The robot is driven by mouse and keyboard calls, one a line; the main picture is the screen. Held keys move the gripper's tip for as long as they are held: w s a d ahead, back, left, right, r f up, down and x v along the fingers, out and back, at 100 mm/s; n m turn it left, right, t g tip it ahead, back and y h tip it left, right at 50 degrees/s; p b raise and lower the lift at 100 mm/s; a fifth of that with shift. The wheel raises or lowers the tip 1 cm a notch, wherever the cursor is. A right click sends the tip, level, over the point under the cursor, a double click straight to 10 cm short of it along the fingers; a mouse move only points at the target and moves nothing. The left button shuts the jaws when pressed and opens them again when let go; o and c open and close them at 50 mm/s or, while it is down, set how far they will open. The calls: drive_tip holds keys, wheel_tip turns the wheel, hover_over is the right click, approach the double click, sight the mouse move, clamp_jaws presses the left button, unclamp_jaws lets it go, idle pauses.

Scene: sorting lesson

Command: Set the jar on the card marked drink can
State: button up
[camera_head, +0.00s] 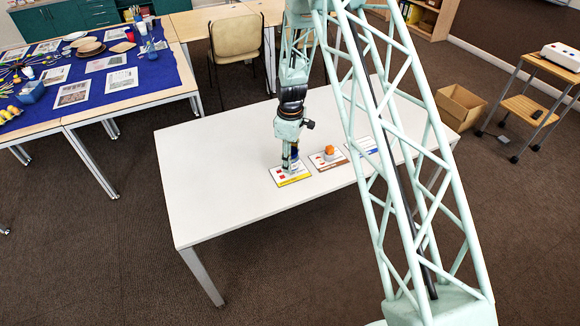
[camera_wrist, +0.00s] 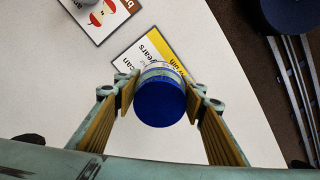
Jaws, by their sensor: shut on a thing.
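My gripper (camera_wrist: 160,92) is shut on a jar (camera_wrist: 160,108) with a round blue lid, seen from above in the wrist view. In the head view my gripper (camera_head: 290,160) hides most of the jar. The jar is over or on a white card with a yellow stripe (camera_wrist: 130,42), which also shows in the head view (camera_head: 292,180); I cannot tell whether it touches. No card reading "drink can" is legible.
A brown-striped card (camera_head: 318,166) with an apple picture bears an orange thing (camera_head: 329,151). A blue-striped card (camera_head: 366,146) lies farther right, partly behind my lattice arm. The white table (camera_head: 220,170) is clear at left. A cardboard box (camera_head: 460,105) stands on the floor.

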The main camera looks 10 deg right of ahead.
drive_tip(key=shift+w+f, duration=0.2)
drive_tip(key=shift+w, duration=0.2)
drive_tip(key=shift+f, duration=1.6)
drive_tip(key=shift+f, duration=0.1)
drive_tip(key=o, duration=0.9)
drive_tip(key=shift+r, duration=6.15)
drive_tip(key=shift+r, duration=0.1)
